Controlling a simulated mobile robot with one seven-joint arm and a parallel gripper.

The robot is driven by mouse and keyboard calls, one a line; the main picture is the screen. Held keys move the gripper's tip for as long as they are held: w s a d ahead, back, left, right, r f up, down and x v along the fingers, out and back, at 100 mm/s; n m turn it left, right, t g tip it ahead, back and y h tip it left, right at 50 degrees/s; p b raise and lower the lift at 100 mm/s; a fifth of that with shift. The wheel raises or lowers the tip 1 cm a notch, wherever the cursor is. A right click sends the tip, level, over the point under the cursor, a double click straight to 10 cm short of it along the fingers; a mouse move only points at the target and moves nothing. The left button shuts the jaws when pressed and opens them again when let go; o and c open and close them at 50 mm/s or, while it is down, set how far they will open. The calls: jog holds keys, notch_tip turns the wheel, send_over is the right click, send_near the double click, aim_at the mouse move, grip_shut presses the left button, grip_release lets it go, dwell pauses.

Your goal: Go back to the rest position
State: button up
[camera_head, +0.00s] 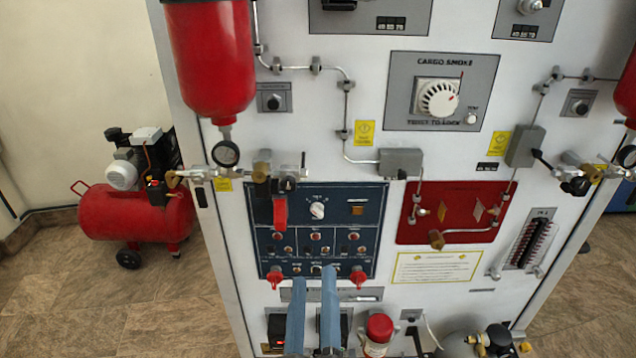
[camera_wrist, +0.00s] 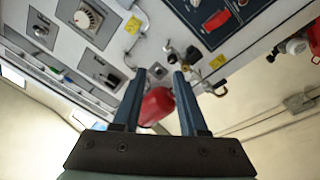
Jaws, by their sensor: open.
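My gripper (camera_head: 313,275) shows at the bottom centre of the head view as two blue fingers, held apart in front of the white trainer panel (camera_head: 330,130). In the wrist view my gripper (camera_wrist: 159,73) is open, with nothing between the fingertips. The fingers overlap the lower edge of the blue switch panel (camera_head: 300,220) in the head view; I cannot tell how far they are from it. A red cylinder (camera_wrist: 156,107) shows behind the fingers in the wrist view.
A red tank (camera_head: 210,60) hangs at the upper left of the panel, with a gauge and valves below it. A red compressor (camera_head: 135,218) stands on the floor at left. A red plate (camera_head: 455,212) with piping is right of the switch panel. The tiled floor (camera_head: 60,300) at lower left is clear.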

jog(key=s+r+m+t, duration=0.2)
jog(key=r+m+t, duration=0.1)
jog(key=r, duration=1.5)
jog(key=s+r+m+t, duration=0.3)
jog(key=r+m+t, duration=0.1)
jog(key=r, duration=1.4)
jog(key=shift+d+r+t, duration=0.25)
jog(key=shift+r+t, duration=0.05)
